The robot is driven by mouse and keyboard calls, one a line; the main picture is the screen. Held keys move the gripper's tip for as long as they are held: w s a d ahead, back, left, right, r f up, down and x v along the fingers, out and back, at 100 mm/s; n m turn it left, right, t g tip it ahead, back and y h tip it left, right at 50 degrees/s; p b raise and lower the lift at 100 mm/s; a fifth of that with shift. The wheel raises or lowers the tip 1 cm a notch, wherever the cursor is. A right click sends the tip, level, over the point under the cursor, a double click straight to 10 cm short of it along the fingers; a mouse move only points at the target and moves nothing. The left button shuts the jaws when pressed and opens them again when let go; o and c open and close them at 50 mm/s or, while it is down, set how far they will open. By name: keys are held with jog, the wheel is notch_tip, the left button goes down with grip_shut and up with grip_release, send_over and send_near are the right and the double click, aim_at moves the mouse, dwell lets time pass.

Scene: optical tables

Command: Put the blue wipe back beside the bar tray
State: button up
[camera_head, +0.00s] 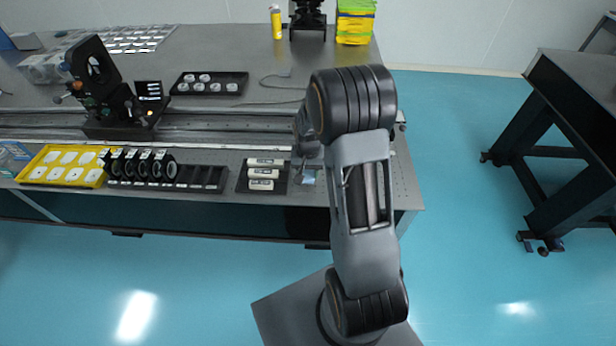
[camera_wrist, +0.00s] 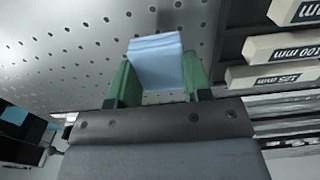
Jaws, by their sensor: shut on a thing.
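The blue wipe (camera_wrist: 155,60) is a pale blue folded piece held between the green fingertips of my gripper (camera_wrist: 156,80), which is shut on it. In the head view a small bit of the wipe (camera_head: 309,178) shows just right of the bar tray (camera_head: 242,185). My arm hides most of the gripper there. The tray is dark and holds three white bars; its edge (camera_wrist: 229,45) is right of the wipe in the wrist view, with a gap between. The wipe is over the perforated table top, close to it; I cannot tell if it touches.
The optical table (camera_head: 235,60) carries a rail (camera_head: 220,138) behind the bar tray. A black lens holder tray (camera_head: 205,185) and a yellow tray (camera_head: 65,180) stand to the left. Bare table top (camera_wrist: 70,45) lies left of the wipe in the wrist view.

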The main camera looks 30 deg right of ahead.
aim_at(308, 172)
jog(key=shift+w+f+p, duration=0.1)
jog(key=shift+f+p, duration=0.2)
jog(key=shift+f, duration=1.35)
jog(key=shift+f, duration=0.1)
jog(key=o, duration=1)
notch_tip(308, 172, up, 12)
jog(key=shift+f+b, duration=0.1)
jog(key=shift+b, duration=0.35)
jog(key=shift+s+a+r+n+t, duration=0.85)
jog(key=shift+s+a+r, duration=0.85)
jog(key=shift+s, duration=1.05)
jog(key=shift+s+a+r+n+t, duration=0.4)
jog(key=shift+s+a+r+n, duration=1.05)
jog(key=shift+s, duration=1.3)
jog(key=shift+s+a+r+n+t, duration=0.7)
jog(key=shift+s+a+r, duration=0.95)
jog(key=shift+s+r, duration=0.9)
